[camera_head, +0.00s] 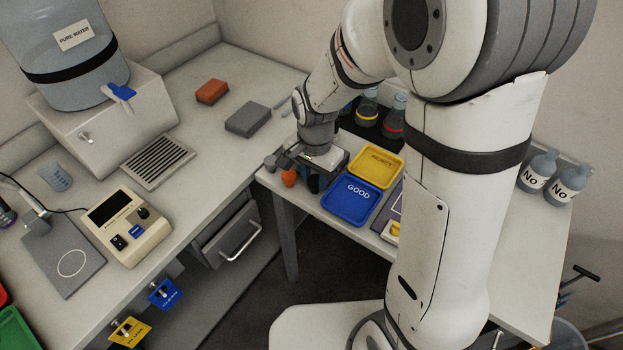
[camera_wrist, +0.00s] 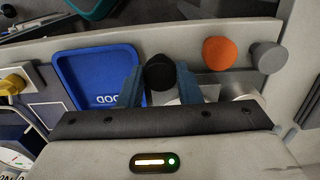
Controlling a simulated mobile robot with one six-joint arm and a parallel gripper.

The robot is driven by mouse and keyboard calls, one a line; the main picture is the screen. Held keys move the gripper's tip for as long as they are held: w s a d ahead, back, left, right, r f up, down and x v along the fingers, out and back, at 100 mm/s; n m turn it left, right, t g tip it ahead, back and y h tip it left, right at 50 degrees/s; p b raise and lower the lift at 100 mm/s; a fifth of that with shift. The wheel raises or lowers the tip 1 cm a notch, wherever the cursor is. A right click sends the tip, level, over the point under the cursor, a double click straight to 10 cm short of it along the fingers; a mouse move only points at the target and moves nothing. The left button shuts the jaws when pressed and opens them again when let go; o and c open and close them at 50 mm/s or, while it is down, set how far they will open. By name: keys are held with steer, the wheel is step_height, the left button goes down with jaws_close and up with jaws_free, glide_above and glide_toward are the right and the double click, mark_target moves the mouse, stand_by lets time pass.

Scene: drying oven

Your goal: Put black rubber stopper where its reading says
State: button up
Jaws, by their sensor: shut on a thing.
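My gripper (camera_wrist: 160,84) is shut on the black rubber stopper (camera_wrist: 160,72), which sits between its two blue-grey fingers in the wrist view. In the head view my gripper (camera_head: 315,180) is low over the near left end of the right-hand table, and the stopper cannot be made out there. The blue tray marked GOOD (camera_head: 352,203) lies just right of my gripper; it also shows left of the fingers in the wrist view (camera_wrist: 83,85). The yellow tray marked REJECT (camera_head: 378,166) lies behind the blue one. The tester (camera_head: 150,238) stands on the left bench; its screen is too small to read.
An orange stopper (camera_wrist: 219,53) and a grey stopper (camera_wrist: 267,57) stand close beside my gripper. Flasks (camera_head: 393,118) stand behind the trays, and bottles (camera_head: 538,170) to the right. A plate with a white ring (camera_head: 55,245) lies left of the tester.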

mark_target(315, 180)
steer(key=shift+f, duration=0.7)
steer(key=shift+f, duration=0.1)
steer(key=o, duration=1)
step_height(315, 180, up, 12)
steer(key=s+d+r+n+t, duration=0.1)
steer(key=s+d+n, duration=0.1)
steer(key=s+d, duration=0.2)
steer(key=s+d+r+n+t, duration=0.1)
steer(key=s+d+n, duration=0.2)
steer(key=s+d, duration=0.1)
steer(key=s+d+r+n, duration=0.1)
steer(key=s+d+n, duration=0.1)
steer(key=s+d, duration=0.1)
steer(key=shift+s+d+r+n+t, duration=0.3)
steer(key=shift+s+d+t, duration=0.1)
steer(key=shift+s, duration=0.25)
